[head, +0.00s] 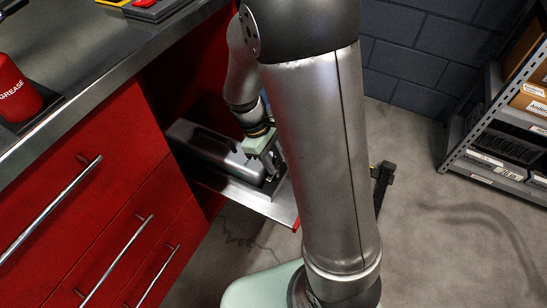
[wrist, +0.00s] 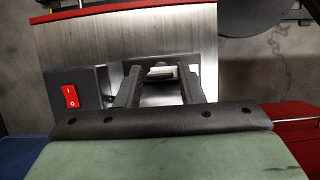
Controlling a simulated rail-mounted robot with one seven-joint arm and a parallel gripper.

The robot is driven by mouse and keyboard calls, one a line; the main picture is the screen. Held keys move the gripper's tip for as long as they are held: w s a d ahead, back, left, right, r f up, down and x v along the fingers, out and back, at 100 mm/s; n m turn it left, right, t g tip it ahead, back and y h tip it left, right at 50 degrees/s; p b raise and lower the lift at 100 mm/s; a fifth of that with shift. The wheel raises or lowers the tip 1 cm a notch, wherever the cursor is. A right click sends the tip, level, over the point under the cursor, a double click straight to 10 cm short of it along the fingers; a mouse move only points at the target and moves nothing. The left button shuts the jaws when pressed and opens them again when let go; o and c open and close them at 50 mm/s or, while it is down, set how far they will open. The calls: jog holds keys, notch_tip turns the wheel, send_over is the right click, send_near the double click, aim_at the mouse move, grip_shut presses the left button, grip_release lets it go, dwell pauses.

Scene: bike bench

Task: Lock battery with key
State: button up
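The battery (head: 200,148), a long dark-grey case with a black handle, lies on a metal shelf in the red bench's opening. My gripper (head: 271,168) is at the near right end of the battery, pointing down. In the wrist view my gripper (wrist: 160,74) shows two dark fingers standing apart. A small pale piece and dark block show between and beyond the fingertips; I cannot tell whether they touch. I cannot make out the key or the lock clearly in either view.
In the wrist view a dark block with a red rocker switch (wrist: 70,95) is left of the fingers. The metal shelf (head: 255,205) has a red edge. A red grease tub (head: 15,90) stands on the bench. A storage rack (head: 500,135) is at right, with open floor between.

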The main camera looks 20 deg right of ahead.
jog(key=c, duration=0.6)
jog(key=shift+o, duration=0.2)
jog(key=shift+r+m+p, duration=0.1)
jog(key=shift+m+p, duration=0.2)
jog(key=shift+p, duration=0.05)
jog(key=m+y+p, duration=0.1)
jog(key=m+p, duration=0.1)
jog(key=shift+d+r+m+g, duration=0.1)
jog(key=shift+m+g, duration=0.3)
jog(key=m+y+p, duration=0.1)
jog(key=m, duration=0.1)
jog(key=m+p, duration=0.1)
jog(key=m, duration=0.1)
jog(key=shift+w+d+m+g+y+p, duration=0.1)
jog(key=shift+m+g+y+p, duration=0.2)
jog(key=shift+y+p, duration=0.1)
jog(key=m+y+p, duration=0.1)
jog(key=m, duration=0.1)
jog(key=m+y+p, duration=0.1)
jog(key=m, duration=0.2)
jog(key=shift+d, duration=0.15)
jog(key=m, duration=0.2)
jog(key=m+t+y, duration=0.1)
jog(key=m, duration=0.2)
jog(key=shift+d+y+p, duration=0.1)
jog(key=shift+y+p, duration=0.2)
jog(key=shift+p, duration=0.05)
jog(key=shift+t, duration=0.3)
